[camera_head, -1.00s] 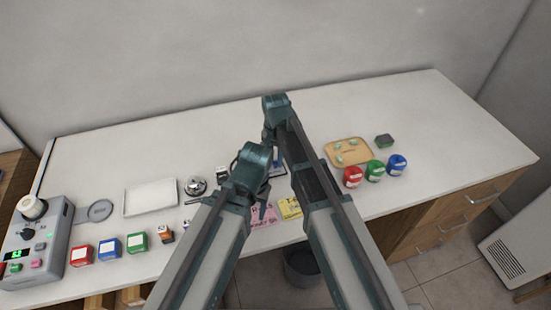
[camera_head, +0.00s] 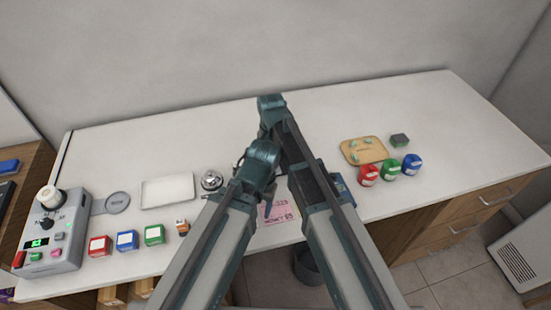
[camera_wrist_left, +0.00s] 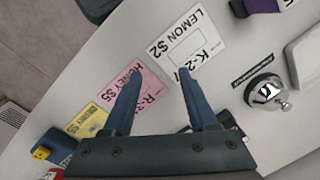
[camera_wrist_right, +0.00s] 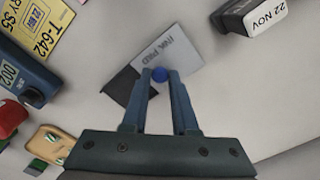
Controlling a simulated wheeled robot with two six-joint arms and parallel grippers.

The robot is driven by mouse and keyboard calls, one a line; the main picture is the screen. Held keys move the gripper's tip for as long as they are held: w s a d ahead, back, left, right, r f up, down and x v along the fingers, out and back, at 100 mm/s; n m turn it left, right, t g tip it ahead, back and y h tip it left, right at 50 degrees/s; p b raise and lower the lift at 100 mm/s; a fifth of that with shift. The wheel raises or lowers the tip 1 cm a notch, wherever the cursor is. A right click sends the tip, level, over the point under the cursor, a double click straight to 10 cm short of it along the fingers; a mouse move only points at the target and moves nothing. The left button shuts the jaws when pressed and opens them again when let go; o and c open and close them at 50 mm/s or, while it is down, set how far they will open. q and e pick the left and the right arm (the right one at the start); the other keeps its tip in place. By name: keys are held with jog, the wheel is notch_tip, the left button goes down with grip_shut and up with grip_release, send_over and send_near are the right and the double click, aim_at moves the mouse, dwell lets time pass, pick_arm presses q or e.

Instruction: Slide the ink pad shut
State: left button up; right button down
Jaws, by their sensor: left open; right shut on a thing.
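The ink pad shows in the right wrist view, with its pale grey lid (camera_wrist_right: 180,47) marked INK PAD and a dark part (camera_wrist_right: 121,85) uncovered at the lid's lower left. The lid covers only part of the pad. My right gripper (camera_wrist_right: 160,78) is shut on the small blue knob (camera_wrist_right: 160,74) at the lid's edge. My left gripper (camera_wrist_left: 157,85) is open and empty above the counter, near a pink card and a white card. In the head view my arms hide the ink pad and most of both grippers.
A dark blue device (camera_wrist_right: 28,78) marked 002 is on the other side. In the head view, red, green and blue jars (camera_head: 390,168) stand by a tan tray (camera_head: 350,156).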

pick_arm(q)
jog(key=shift+a, duration=0.2)
pick_arm(e)
jog(key=c, duration=0.7)
grip_release()
jog(key=shift+s+a, duration=0.1)
jog(key=shift+a, duration=0.25)
pick_arm(q)
jog(key=shift+r, duration=0.15)
pick_arm(e)
jog(key=shift+d+r, duration=0.1)
pick_arm(q)
jog(key=shift+r+p, duration=0.5)
jog(key=shift+p, duration=0.15)
pick_arm(e)
jog(key=shift+r, duration=0.55)
pick_arm(q)
notch_tip(320, 180, up, 13)
jog(key=p, duration=1.2)
jog(key=shift+f+p, duration=0.2)
jog(key=shift+p, duration=0.1)
pick_arm(e)
notch_tip(320, 180, up, 13)
jog(key=shift+f, duration=0.2)
jog(key=shift+f, duration=0.1)
